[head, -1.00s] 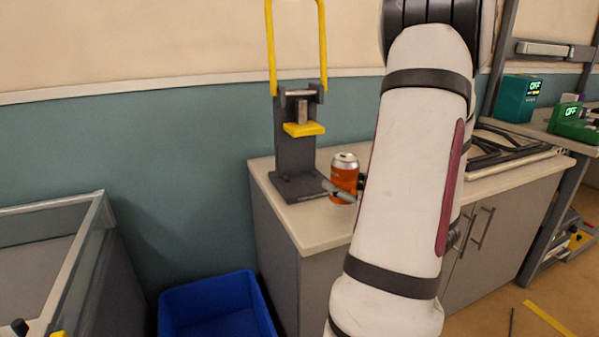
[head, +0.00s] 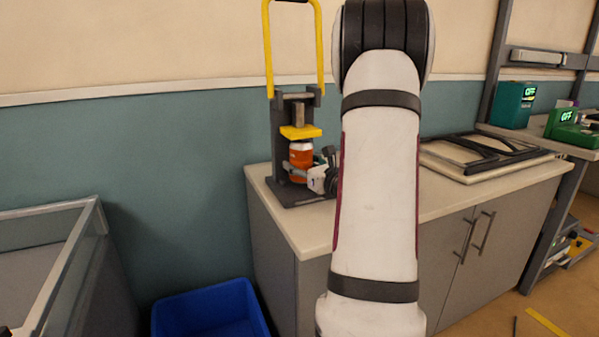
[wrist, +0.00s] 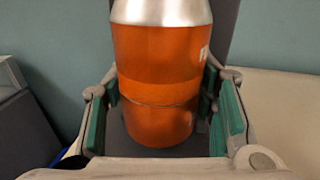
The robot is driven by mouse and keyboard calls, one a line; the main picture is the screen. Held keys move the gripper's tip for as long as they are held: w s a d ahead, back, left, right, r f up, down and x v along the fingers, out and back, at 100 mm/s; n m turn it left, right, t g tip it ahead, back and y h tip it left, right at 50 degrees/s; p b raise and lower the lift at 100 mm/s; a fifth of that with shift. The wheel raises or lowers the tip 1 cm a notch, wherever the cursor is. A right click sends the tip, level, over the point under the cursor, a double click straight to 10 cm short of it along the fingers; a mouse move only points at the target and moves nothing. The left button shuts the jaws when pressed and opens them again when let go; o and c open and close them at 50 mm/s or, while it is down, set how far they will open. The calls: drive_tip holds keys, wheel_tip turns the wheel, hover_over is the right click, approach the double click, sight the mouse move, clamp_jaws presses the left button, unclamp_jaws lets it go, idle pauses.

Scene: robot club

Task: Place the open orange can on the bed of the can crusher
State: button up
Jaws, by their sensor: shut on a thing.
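The orange can (head: 301,160) is upright over the bed of the can crusher (head: 285,192), just under the yellow press plate (head: 301,132). I cannot tell whether its base touches the bed. My gripper (head: 302,172) is shut around the can, coming in from the right. In the wrist view the can (wrist: 158,85) fills the middle, with its silver top at the upper edge, and the green-padded fingers of my gripper (wrist: 160,105) are on both its sides. The crusher's yellow handle (head: 321,50) is raised. The can's top opening is hidden.
The crusher stands at the left end of a pale counter (head: 310,235). Black frames (head: 485,150) lie on a board farther right. A blue bin (head: 210,310) is on the floor, and a glass-sided grey enclosure (head: 70,260) is at the left. My arm hides the counter's middle.

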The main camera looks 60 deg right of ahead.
drive_tip(key=shift+w+d+f+b, duration=0.1)
drive_tip(key=shift+w+f+b, duration=0.2)
drive_tip(key=shift+f, duration=0.45)
drive_tip(key=shift+f, duration=0.2)
drive_tip(key=o, duration=0.9)
drive_tip(key=shift+c, duration=0.2)
drive_tip(key=shift+r, duration=0.15)
